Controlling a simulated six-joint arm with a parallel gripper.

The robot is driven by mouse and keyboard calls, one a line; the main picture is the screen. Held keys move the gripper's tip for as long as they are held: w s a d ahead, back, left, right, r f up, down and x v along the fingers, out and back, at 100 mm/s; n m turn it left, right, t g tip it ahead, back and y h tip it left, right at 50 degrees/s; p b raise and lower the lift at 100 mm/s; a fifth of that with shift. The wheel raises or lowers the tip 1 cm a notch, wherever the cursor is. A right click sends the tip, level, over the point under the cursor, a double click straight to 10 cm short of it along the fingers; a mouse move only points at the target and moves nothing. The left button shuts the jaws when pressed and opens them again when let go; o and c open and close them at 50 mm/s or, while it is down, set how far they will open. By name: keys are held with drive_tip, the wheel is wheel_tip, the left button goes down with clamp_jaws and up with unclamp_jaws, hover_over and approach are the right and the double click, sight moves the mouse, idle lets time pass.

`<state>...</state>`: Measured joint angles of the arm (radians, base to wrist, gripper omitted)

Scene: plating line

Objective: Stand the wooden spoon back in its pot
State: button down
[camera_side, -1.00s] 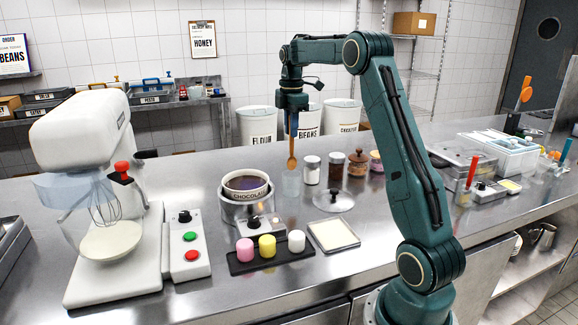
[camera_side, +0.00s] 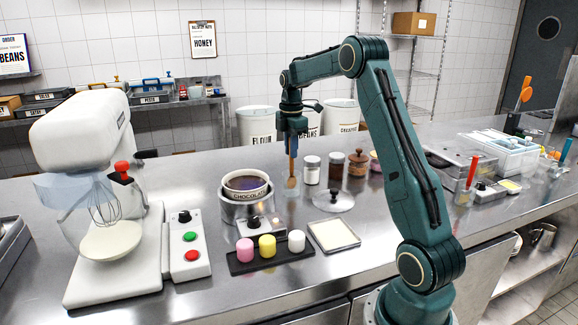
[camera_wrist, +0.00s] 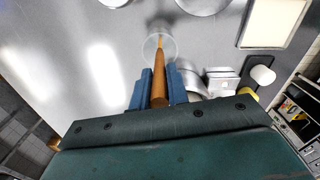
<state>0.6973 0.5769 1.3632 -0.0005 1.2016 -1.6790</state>
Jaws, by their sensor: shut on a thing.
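The wooden spoon (camera_side: 292,172) hangs upright, bowl end down, in my gripper (camera_side: 292,150). My gripper's two blue fingers are shut on its handle; the handle shows between them in the wrist view (camera_wrist: 160,75). The pot, a small clear glass (camera_side: 291,193), stands on the steel counter under my gripper. The spoon's bowl end appears inside the glass, below its rim. In the wrist view the round rim of the glass (camera_wrist: 146,48) surrounds the spoon's far end. I cannot tell whether the spoon touches the bottom of the glass.
A white-lidded jar (camera_side: 311,171) and a brown jar (camera_side: 336,168) stand close right of the glass. The chocolate pot (camera_side: 246,186) stands left. A lid with a knob (camera_side: 334,201) lies in front right, near a pale tray (camera_side: 333,235).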

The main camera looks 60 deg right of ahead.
drive_tip(key=shift+f, duration=0.3)
drive_tip(key=c, duration=1.3)
unclamp_jaws()
drive_tip(key=shift+r, duration=0.1)
wheel_tip(320, 180, up, 13)
drive_tip(key=shift+f, duration=0.1)
drive_tip(key=shift+r, duration=0.45)
